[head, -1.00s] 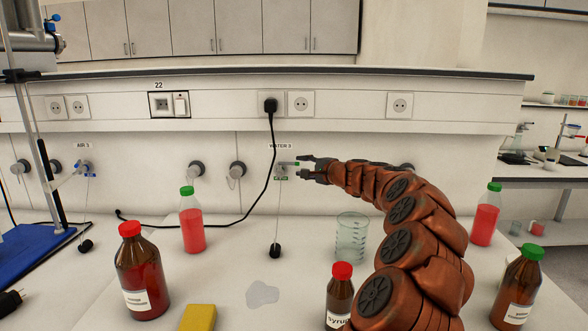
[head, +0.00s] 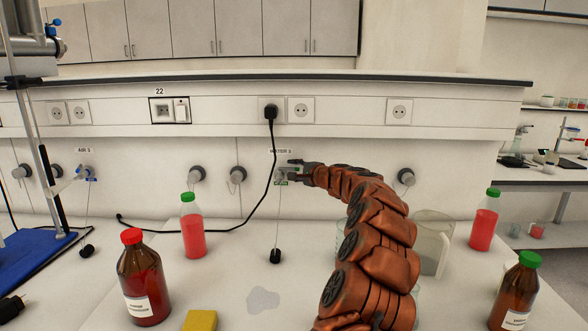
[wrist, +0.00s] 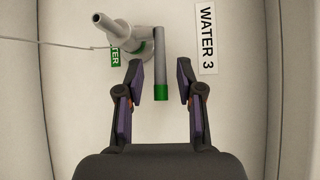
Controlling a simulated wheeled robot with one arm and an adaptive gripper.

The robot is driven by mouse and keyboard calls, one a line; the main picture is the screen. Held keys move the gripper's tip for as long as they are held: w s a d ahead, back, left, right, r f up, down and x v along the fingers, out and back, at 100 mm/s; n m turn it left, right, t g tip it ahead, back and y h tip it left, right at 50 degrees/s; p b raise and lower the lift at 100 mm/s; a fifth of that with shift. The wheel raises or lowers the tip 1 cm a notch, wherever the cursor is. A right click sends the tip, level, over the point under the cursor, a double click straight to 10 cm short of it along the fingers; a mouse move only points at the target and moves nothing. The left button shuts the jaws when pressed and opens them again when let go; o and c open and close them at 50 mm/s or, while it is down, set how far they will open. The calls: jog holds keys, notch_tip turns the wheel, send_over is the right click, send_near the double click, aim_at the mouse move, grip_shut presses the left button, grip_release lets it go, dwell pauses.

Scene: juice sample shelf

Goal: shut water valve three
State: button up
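My gripper (wrist: 160,78) is open and holds nothing. In the head view the valve (head: 281,176) is on the back wall, and my gripper (head: 297,172) reaches it from the right.
A black cable (head: 266,195) hangs just left of the valve. A green-capped red bottle (head: 193,232), a red-capped brown bottle (head: 143,280) and a yellow sponge (head: 200,321) stand on the bench. A clear jug (head: 434,245) is right of my arm, which partly hides glassware.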

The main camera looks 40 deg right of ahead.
jog(key=shift+w, duration=0.2)
grip_shut()
dwell(0.3)
dwell(0.4)
